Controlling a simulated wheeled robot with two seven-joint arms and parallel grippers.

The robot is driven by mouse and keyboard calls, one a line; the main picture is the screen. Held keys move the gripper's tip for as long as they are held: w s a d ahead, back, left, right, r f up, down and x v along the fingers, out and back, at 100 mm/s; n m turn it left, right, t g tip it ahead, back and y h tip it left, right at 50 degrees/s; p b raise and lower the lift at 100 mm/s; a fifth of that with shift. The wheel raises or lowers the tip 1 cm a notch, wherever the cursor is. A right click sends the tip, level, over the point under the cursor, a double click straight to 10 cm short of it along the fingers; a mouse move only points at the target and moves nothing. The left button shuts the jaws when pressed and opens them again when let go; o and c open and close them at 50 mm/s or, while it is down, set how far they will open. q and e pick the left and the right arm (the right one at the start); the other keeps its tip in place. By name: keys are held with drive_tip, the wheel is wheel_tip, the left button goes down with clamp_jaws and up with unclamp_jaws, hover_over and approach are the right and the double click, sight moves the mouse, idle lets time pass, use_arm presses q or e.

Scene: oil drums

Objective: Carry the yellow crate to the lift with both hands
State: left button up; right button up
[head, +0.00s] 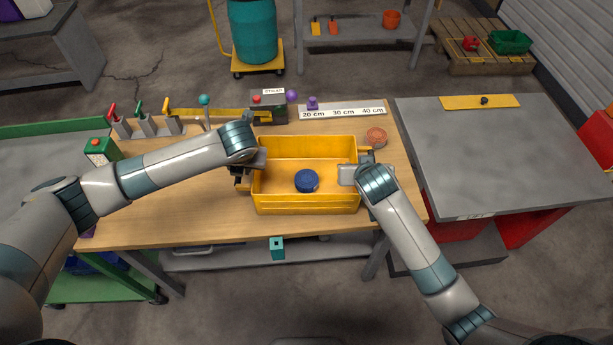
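The yellow crate (307,203) sits upright on the wooden workbench (180,225), with a round blue object (307,181) inside. My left gripper (249,172) is at the crate's left wall and my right gripper (356,174) is at its right wall. Both hands overlap the walls in view; the finger contact is too small and hidden to tell whether they are closed. The grey platform with red parts under it at the right, apparently the lift (500,155), has a small label on its front edge.
A reddish round object (376,136) lies behind the crate's right corner. A marked ruler strip (343,112), a dark box (268,106) and levers (146,122) line the bench's back. A yellow strip (480,102) lies at the platform's far edge; its middle is clear.

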use_arm(q)
drive_tip(key=shift+c, duration=0.6)
use_arm(e)
drive_tip(key=shift+c, duration=0.6)
use_arm(q)
clamp_jaws()
use_arm(e)
clamp_jaws()
use_arm(q)
drive_tip(key=shift+r, duration=0.1)
use_arm(e)
drive_tip(key=shift+r, duration=0.1)
